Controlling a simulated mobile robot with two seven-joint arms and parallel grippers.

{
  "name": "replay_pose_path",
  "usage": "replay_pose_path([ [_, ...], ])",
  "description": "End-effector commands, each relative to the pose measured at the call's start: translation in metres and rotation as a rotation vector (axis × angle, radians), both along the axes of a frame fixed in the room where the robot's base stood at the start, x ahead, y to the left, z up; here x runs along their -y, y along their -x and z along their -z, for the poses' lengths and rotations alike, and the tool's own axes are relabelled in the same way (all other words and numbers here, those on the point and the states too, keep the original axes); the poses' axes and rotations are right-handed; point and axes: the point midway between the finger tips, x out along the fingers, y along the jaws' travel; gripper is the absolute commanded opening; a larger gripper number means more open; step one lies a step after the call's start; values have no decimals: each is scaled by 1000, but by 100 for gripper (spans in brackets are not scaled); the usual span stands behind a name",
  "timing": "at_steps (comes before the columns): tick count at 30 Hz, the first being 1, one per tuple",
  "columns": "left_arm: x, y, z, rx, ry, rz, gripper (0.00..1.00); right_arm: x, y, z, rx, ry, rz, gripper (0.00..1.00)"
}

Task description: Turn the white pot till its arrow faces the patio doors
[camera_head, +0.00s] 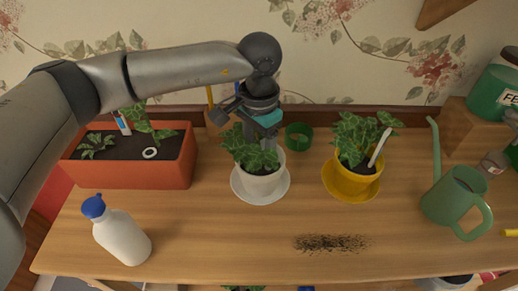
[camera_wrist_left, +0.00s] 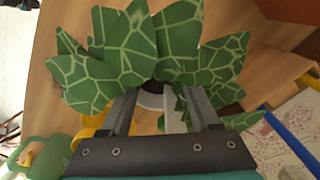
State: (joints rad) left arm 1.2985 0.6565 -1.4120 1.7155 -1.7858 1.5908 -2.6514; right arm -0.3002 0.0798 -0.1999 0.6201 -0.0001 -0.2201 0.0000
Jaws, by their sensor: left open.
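The white pot (camera_head: 262,184) holds a leafy plant (camera_head: 247,150) and stands on a white saucer (camera_head: 238,193) near the middle of the table. My left gripper (camera_head: 268,142) reaches down from above, behind the leaves at the pot's back right. In the left wrist view, its two fingers are apart (camera_wrist_left: 163,118), with the plant's leaves (camera_wrist_left: 140,45) just beyond them. A white strip, perhaps the pot's wall, shows between the fingers; I cannot tell whether they touch it. No arrow shows on the visible side of the pot. The patio doors are not in view.
A yellow pot (camera_head: 352,185) with a plant stands to the right, a green watering can (camera_head: 455,200) further right. A terracotta planter (camera_head: 130,172) is left, a white bottle (camera_head: 122,238) front left. Spilled soil (camera_head: 330,243) marks the front.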

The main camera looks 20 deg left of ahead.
Motion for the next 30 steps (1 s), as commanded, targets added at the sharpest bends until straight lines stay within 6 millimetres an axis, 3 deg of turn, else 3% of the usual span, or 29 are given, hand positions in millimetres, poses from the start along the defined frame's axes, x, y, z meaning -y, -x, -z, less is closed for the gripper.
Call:
replay_pose_path([
  [7,0,1,1,-3,-2,0,62,0,0,0,0,0,0,50],
  [11,0,0,-10,-1,0,0,62,0,0,-1,0,0,0,50],
  [24,0,0,-110,4,0,0,62,0,0,-10,0,0,0,50],
  [30,0,0,-141,1,-1,0,62,0,0,-13,0,0,0,50],
])
